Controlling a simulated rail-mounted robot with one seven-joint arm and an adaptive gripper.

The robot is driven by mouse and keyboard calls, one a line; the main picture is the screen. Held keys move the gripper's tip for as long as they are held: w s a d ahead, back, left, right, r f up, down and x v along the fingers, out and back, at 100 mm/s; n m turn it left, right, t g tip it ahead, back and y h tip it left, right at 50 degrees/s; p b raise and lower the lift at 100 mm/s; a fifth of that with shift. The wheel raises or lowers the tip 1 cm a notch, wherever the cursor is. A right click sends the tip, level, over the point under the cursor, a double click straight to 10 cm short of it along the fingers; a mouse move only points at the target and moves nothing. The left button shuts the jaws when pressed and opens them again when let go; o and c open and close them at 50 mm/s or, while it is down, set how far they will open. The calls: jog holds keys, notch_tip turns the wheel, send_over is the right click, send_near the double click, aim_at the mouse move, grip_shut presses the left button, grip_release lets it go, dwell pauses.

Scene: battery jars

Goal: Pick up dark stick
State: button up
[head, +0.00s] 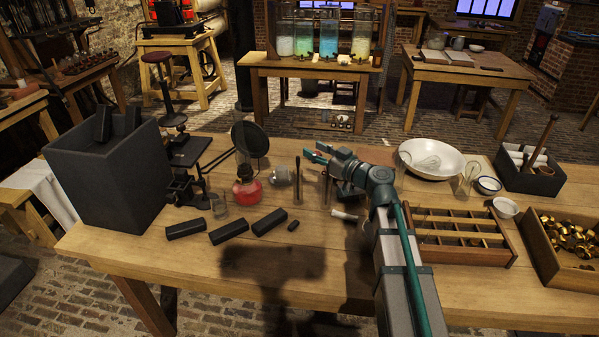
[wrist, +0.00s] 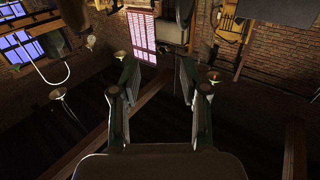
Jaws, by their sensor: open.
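A thin dark rod (head: 298,180) stands upright on the table. My gripper (head: 318,153) is above the table, beyond the lying sticks. In the wrist view its fingers (wrist: 159,75) are apart with nothing between them.
A black stand with a round disc (head: 250,139), a red bottle (head: 246,188) and a glass (head: 219,205) stand behind the lying sticks. Right of my arm are a white bowl (head: 431,155), a divided tray (head: 455,232) and a box of brass parts (head: 565,250). The front-left tabletop is clear.

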jog(key=p, duration=0.1)
send_near(298, 168)
notch_tip(298, 168, up, 3)
jog(key=w+a, duration=0.2)
jog(key=shift+p+x, duration=1.3)
jog(key=shift+x, duration=2.6)
jog(key=shift+d+f, duration=0.15)
grip_shut()
